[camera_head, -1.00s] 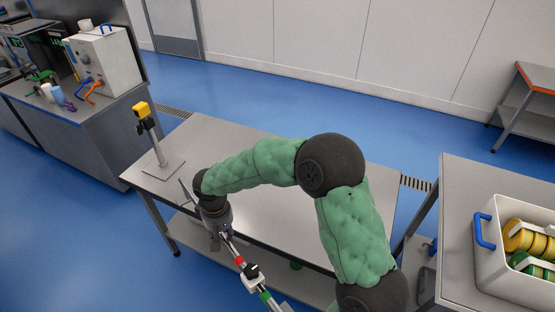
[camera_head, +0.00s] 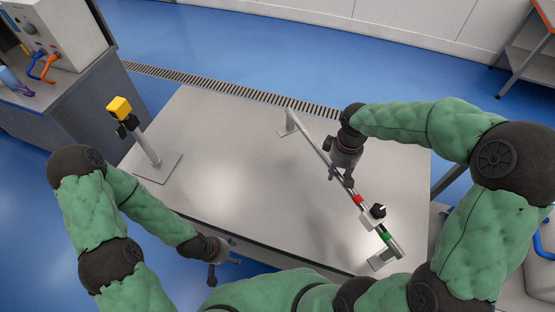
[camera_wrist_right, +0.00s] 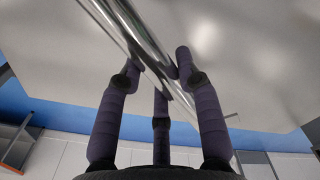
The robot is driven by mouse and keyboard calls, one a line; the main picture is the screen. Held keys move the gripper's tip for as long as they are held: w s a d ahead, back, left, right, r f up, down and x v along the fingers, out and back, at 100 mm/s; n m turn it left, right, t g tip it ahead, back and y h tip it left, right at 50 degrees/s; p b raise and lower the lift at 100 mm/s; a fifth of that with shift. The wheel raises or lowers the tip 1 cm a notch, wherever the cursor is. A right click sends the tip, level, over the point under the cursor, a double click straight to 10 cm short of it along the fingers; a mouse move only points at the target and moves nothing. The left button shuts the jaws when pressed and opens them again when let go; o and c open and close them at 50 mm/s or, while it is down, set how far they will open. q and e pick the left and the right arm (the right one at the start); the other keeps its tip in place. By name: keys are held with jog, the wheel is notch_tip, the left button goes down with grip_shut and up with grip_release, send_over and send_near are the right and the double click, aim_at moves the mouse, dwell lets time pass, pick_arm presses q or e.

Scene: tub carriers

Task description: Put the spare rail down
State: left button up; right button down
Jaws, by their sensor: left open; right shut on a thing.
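The spare rail (camera_head: 325,158) is a long silver rod with a red band, a green band, a pale clamp with a black knob, and an upright foot near each end. It lies diagonally at or just above the right part of the steel table (camera_head: 225,140); I cannot tell whether its feet touch. My right gripper (camera_head: 341,180) is shut on the rail between its far end and the red band. In the right wrist view the shiny rail (camera_wrist_right: 122,30) crosses between the fingers of the gripper (camera_wrist_right: 160,78). My left gripper (camera_head: 214,272) is open and empty by the table's front edge.
A stand with a yellow head (camera_head: 119,108) is on the table's left side. The middle of the tabletop is clear. A bench with a white machine (camera_head: 62,32) stands at the left. A white tub (camera_head: 541,262) is partly hidden behind my right arm.

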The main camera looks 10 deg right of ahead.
jog(key=s+d+r+n+p, duration=0.15)
jog(key=s+d+n, duration=0.25)
jog(key=s+d, duration=0.45)
jog(key=w+a+f, duration=0.1)
jog(key=a, duration=0.1)
jog(key=w+a+f+b, duration=0.1)
jog(key=w+a, duration=0.1)
jog(key=a, duration=0.1)
jog(key=w+a+f+b, duration=0.1)
jog(key=w+a, duration=0.1)
jog(key=shift+a+f, duration=0.1)
jog(key=shift+a, duration=0.3)
jog(key=shift+w+a+f+b, duration=0.55)
jog(key=shift+w+a+f, duration=0.1)
jog(key=shift+f, duration=0.85)
jog(key=shift+w+a+f+b, duration=0.5)
jog(key=shift+w+a+f, duration=0.15)
jog(key=shift+f, duration=0.85)
jog(key=shift+w+a+f+b, duration=0.55)
jog(key=shift+w+f, duration=0.15)
jog(key=shift+f, duration=0.8)
jog(key=shift+f, duration=0.1)
jog(key=c, duration=0.9)
grip_release()
jog(key=shift+o, duration=0.2)
